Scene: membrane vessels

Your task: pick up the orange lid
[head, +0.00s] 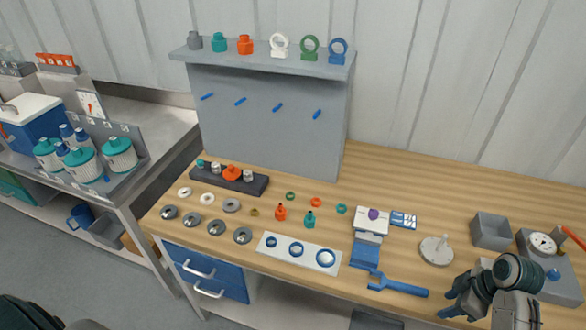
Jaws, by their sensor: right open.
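Several orange pieces show in the head view, and I cannot tell for sure which one is the lid. A squat orange piece (231,173) sits in the dark rack (205,178) on the wooden bench, between small grey pieces. An orange ring (316,202) lies flat on the bench. A small orange bottle-shaped piece (280,213) stands left of the ring. Another orange piece (245,45) stands on the high shelf. My right gripper (449,299) is open and empty at the bench's front right, well apart from all of them. My left gripper is out of view.
Grey discs (242,236) and a white plate with holes (274,249) lie near the front edge. A blue wrench-like tool (400,287) lies left of my right gripper. A grey bin (490,232) and gauge (541,243) stand at right. The back right bench is clear.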

